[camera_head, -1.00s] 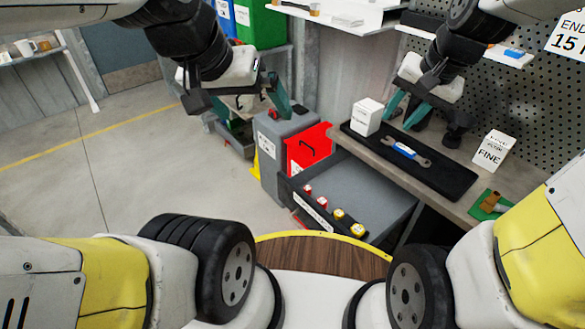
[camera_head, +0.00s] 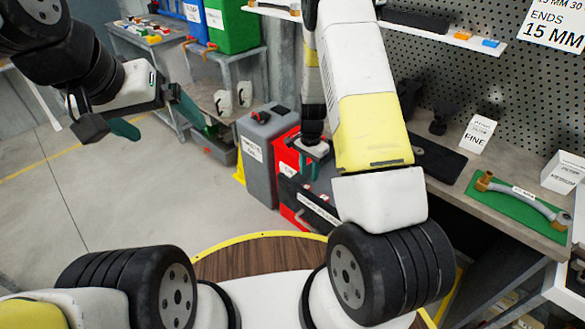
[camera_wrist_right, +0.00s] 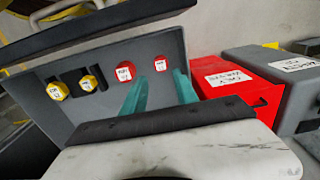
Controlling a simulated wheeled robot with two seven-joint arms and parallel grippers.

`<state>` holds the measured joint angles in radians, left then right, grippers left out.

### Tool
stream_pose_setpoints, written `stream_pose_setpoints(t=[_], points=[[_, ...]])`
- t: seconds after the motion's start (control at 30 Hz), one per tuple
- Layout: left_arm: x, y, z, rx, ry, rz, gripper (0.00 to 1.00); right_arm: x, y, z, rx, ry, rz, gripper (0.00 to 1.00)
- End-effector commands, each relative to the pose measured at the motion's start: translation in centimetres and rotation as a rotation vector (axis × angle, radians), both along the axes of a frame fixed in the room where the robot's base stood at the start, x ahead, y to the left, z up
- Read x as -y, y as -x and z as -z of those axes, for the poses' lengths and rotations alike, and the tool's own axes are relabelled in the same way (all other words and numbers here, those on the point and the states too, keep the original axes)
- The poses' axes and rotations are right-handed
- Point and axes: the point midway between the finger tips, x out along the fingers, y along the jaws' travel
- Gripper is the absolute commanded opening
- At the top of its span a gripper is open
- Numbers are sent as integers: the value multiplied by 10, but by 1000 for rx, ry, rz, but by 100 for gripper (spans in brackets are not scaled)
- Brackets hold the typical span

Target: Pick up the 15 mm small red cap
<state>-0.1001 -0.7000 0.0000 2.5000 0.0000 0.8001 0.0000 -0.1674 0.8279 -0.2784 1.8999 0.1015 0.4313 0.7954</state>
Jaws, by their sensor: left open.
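Two red caps lie in the grey drawer (camera_wrist_right: 110,112) in the right wrist view: a smaller one (camera_wrist_right: 160,64) on the right and a larger one (camera_wrist_right: 125,72) beside it. Their printed labels are too small to read surely. My right gripper (camera_wrist_right: 159,92) is open and empty, its teal fingertips just short of the red caps, the smaller cap near the right finger. My left gripper (camera_head: 157,118) is open and empty over the floor at the left.
Two yellow caps (camera_wrist_right: 72,87) lie left of the red ones. A red bin (camera_wrist_right: 235,88) and a grey bin (camera_wrist_right: 280,78) stand beside the drawer. The workbench (camera_head: 480,200) holds a white FINE box (camera_head: 478,134) and a green mat (camera_head: 515,207) with a hose.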

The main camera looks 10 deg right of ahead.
Motion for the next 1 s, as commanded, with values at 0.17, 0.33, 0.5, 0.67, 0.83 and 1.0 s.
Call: stream_pose_setpoints(t=[0.17, 0.33, 0.5, 0.67, 0.83, 1.0], points=[[0, 0, 0, 0, 0, 0, 100, 0, 0, 21, -2, -1, 0, 35], [0, 0, 0, 0, 0, 0, 100, -2, -1, 46, -3, -1, -2, 35], [0, 0, 0, 0, 0, 0, 100, -2, -2, 66, -1, -2, -2, 35], [0, 0, 0, 0, 0, 0, 100, -3, -2, 69, 0, -2, -3, 35], [0, 0, 0, 0, 0, 0, 100, -3, -2, 69, 0, -1, -3, 28], [0, 0, 0, 0, 0, 0, 100, -3, -2, 69, 0, -1, -3, 0]])
